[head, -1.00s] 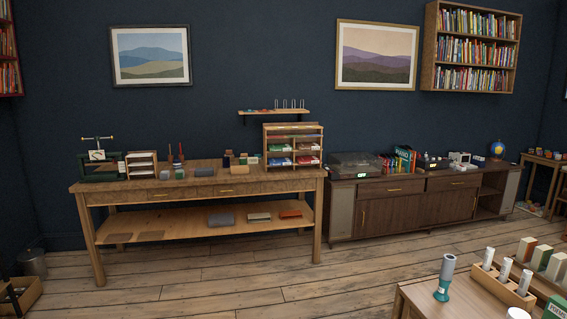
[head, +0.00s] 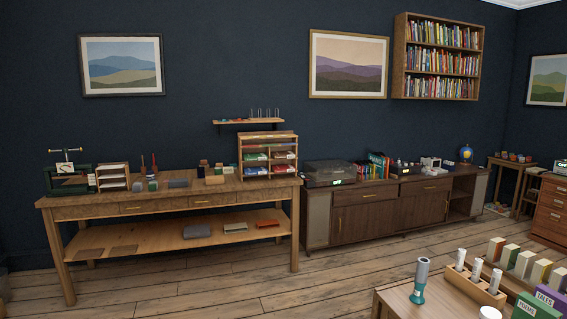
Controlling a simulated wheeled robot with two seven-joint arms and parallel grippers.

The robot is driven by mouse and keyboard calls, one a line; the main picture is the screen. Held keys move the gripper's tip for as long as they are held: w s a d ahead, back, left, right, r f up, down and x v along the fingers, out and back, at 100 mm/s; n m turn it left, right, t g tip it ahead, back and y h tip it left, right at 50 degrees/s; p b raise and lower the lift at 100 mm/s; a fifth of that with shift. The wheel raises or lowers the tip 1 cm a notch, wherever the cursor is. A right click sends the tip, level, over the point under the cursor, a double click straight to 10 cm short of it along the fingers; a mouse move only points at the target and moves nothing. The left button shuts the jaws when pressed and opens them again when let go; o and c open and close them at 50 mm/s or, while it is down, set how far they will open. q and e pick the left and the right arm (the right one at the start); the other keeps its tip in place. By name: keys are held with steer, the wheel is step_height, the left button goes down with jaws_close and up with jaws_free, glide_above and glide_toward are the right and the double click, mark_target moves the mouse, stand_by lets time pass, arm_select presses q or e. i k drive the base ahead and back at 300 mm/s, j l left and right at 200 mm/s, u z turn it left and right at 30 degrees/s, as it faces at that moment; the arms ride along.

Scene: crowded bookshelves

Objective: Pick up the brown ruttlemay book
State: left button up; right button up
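I cannot make out a brown ruttlemay book by its title in the head view. A row of upright books (head: 378,165) stands on the dark sideboard, their spines too small to read. A wall bookshelf (head: 398,57) at the upper right is packed with many thin colourful books. Neither of my grippers shows in the view.
A long wooden workbench (head: 100,202) with a press (head: 67,178) and a cubby rack (head: 268,136) stands at the left. The dark sideboard (head: 365,217) is beside it. The near table (head: 398,303) fills the lower right corner. Bare floor (head: 230,297) lies between.

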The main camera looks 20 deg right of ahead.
mark_target(283, 156)
steer(key=i+j, duration=0.1)
steer(key=i, duration=1.75)
steer(key=i+j, duration=0.1)
steer(key=i, duration=1.75)
